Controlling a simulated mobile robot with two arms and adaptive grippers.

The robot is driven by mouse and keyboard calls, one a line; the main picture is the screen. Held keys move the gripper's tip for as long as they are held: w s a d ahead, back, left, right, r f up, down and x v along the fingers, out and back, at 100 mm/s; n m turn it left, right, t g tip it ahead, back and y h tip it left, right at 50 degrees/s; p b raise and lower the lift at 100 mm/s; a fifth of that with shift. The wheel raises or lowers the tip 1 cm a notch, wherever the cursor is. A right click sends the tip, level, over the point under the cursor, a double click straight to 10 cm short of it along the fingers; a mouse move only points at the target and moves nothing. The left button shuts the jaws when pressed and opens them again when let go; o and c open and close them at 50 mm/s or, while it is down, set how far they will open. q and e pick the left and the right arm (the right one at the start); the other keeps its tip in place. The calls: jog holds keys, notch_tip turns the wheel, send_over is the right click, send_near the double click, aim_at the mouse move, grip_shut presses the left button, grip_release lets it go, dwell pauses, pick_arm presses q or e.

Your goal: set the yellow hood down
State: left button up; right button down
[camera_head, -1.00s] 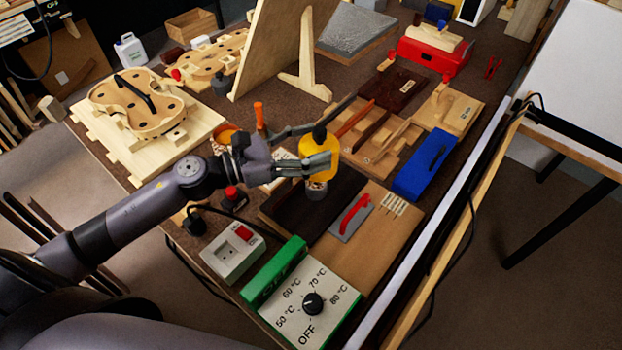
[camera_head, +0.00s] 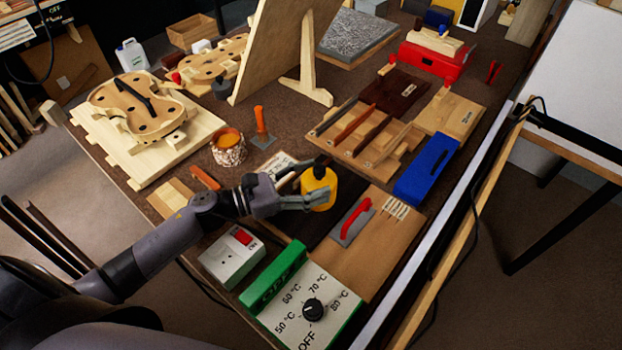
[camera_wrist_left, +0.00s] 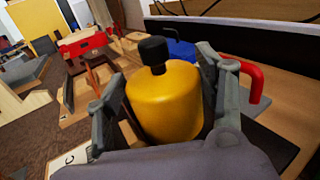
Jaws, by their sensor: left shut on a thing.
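The yellow hood (camera_head: 318,190) is a rounded yellow cap with a black knob on top. My left gripper (camera_head: 304,200) is shut on it, low over a dark board (camera_head: 340,215) near the bench's front. In the left wrist view the hood (camera_wrist_left: 165,102) stands upright between the two fingers, black knob up. Its lower edge is hidden, so I cannot tell whether it touches the board. My right gripper is not in view.
A green-and-white temperature box (camera_head: 312,305) and a white box with a red switch (camera_head: 231,257) stand in front. A pot of amber stuff (camera_head: 229,148) and an orange-handled scraper (camera_head: 261,122) are behind left.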

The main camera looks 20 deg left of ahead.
pick_arm(q)
jog(key=o, duration=0.8)
jog(key=shift+f, duration=0.15)
jog(key=o, duration=0.5)
jog(key=shift+r, duration=0.3)
jog(key=b+v, duration=0.1)
jog(key=v, duration=0.6)
jog(key=shift+s+a+f+b, duration=0.1)
jog(key=shift+s+a+b, duration=0.1)
jog(key=shift+b, duration=0.1)
